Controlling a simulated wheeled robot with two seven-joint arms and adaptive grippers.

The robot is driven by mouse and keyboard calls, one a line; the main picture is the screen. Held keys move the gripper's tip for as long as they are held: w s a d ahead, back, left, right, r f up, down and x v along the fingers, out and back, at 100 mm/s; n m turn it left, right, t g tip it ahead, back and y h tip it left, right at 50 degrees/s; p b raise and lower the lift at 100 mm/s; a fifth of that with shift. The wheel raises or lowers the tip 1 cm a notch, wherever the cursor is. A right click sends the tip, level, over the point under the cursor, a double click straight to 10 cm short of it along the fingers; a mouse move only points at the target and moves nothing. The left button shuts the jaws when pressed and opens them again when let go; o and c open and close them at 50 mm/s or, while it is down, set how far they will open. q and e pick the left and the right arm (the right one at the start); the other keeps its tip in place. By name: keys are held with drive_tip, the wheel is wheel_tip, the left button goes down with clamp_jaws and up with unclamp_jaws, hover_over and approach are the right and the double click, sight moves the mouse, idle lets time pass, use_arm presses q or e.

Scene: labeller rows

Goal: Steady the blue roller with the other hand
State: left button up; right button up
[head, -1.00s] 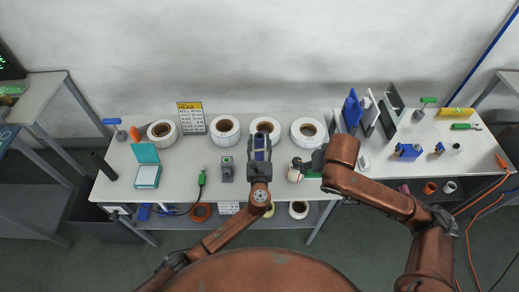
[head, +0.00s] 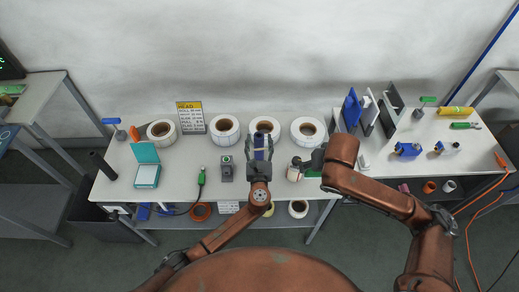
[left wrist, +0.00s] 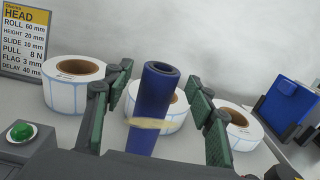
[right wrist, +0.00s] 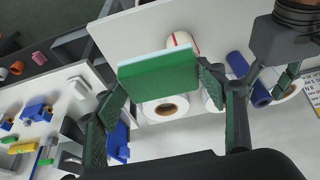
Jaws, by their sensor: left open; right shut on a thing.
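The blue roller (left wrist: 148,100) stands upright in the left wrist view, with a tan band across its lower part. It also shows in the head view (head: 259,141) and the right wrist view (right wrist: 238,66). My left gripper (head: 260,151) is open, with one finger on each side of the roller and visible gaps to it in the left wrist view. The roller's foot is hidden behind the gripper body. My right gripper (right wrist: 168,100) is shut on a green block (right wrist: 160,76) with a pale top layer, held near the table's front right.
Several white label rolls (head: 308,130) stand along the back of the table. A white roll with a red stripe (right wrist: 181,42) is close to the green block. A grey device with a green button (head: 227,169) stands left of the left gripper. A sign (head: 190,118) stands behind.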

use_arm(q)
drive_tip(key=shift+s, duration=0.1)
drive_tip(key=s, duration=1.1)
drive_tip(key=shift+s, duration=0.4)
drive_tip(key=shift+a, duration=0.1)
